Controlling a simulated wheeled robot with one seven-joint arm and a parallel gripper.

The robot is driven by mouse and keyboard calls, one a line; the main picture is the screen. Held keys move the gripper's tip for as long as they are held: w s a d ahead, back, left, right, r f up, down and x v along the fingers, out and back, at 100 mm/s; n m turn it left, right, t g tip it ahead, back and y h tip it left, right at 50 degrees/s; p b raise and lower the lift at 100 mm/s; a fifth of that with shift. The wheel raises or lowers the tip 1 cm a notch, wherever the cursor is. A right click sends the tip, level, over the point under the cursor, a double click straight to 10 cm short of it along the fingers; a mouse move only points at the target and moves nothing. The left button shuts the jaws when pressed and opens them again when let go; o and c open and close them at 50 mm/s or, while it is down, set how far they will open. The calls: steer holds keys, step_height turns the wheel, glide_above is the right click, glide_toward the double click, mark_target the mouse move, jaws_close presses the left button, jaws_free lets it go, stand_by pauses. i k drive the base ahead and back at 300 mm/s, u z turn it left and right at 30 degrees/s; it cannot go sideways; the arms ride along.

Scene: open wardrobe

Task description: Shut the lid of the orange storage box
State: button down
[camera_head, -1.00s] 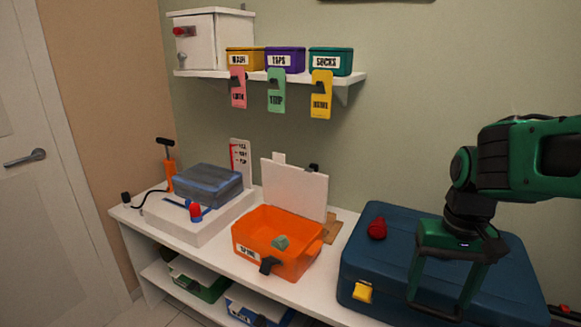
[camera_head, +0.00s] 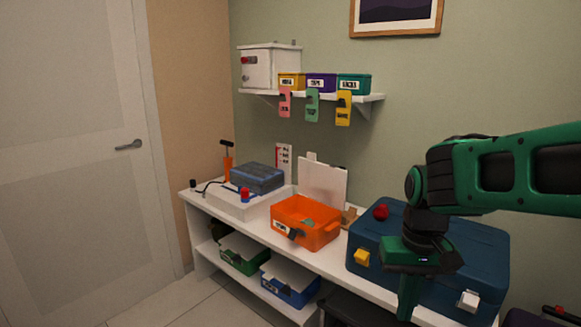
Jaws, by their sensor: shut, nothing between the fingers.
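A dark latch (camera_head: 295,234) shows on the box's front, and a greenish item (camera_head: 308,223) lies inside. My gripper (camera_head: 405,318) hangs at the right of the view, in front of the blue suitcase and apart from the orange box. It points down and is shut and empty; its fingers are seen nearly edge-on.
A white base with a grey-blue block (camera_head: 256,178) stands left. The wall shelf (camera_head: 362,98) holds small bins with hanging tags. Green (camera_head: 243,262) and blue (camera_head: 288,290) boxes sit below.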

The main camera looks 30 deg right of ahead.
mark_target(325, 183)
steer(key=u, duration=0.15)
steer(key=k, duration=0.45)
steer(key=u, duration=0.35)
steer(key=i, duration=1.1)
steer(key=z, duration=0.95)
steer(key=i, duration=0.9)
steer(key=z, duration=0.6)
